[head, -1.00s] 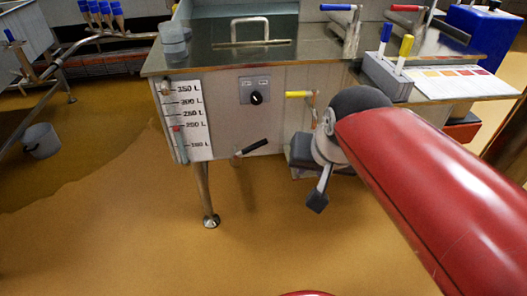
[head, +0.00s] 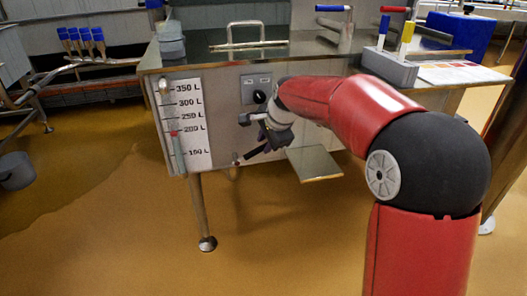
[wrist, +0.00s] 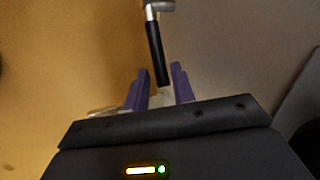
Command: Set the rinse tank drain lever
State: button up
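The drain lever (head: 251,154) is a black handle on a metal pivot low on the front of the rinse tank (head: 222,120). In the head view it points right and slightly up, and its far end is partly hidden by my gripper (head: 266,144). In the wrist view the black lever (wrist: 157,52) comes down from its metal pivot at the top. Its free end lies between the two purple fingers of my gripper (wrist: 160,66). The fingers are open, with a small gap visible on each side of the lever.
A level gauge (head: 188,122) is on the tank front at left, and a dark knob (head: 259,97) is above the lever. A metal plate (head: 314,163) juts out at right. A tank leg (head: 200,212) stands below. The floor in front is clear.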

aim_at(263, 147)
jog(key=x, duration=0.4)
jog(key=shift+b, duration=0.3)
grip_shut()
